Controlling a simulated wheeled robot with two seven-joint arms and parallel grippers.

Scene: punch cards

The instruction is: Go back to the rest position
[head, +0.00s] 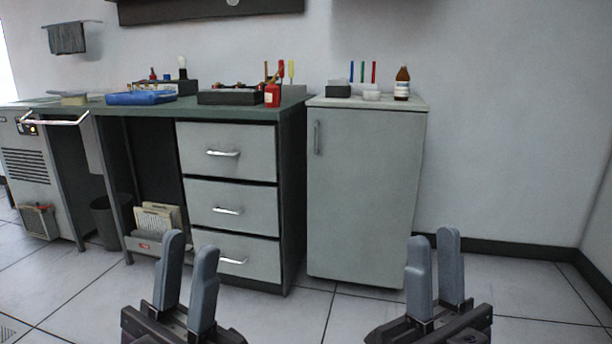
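My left gripper (189,272) is in the lower left of the head view, its two grey fingers pointing up and standing apart with nothing between them. My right gripper (434,265) is in the lower right, fingers also pointing up, with a narrower visible gap and nothing seen between them. Both are in front of the furniture, over the floor, and appear to touch nothing. Punch cards may be the cream sheets (158,218) in a holder under the desk; I cannot tell for sure.
A green-topped desk (290,101) with drawers carries a blue tray (141,97), a dark box (229,97) and a red container (272,95). A grey cabinet (365,190) beside it bears a brown bottle (402,84). A dark bin (108,222) stands under the desk. Floor at right is clear.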

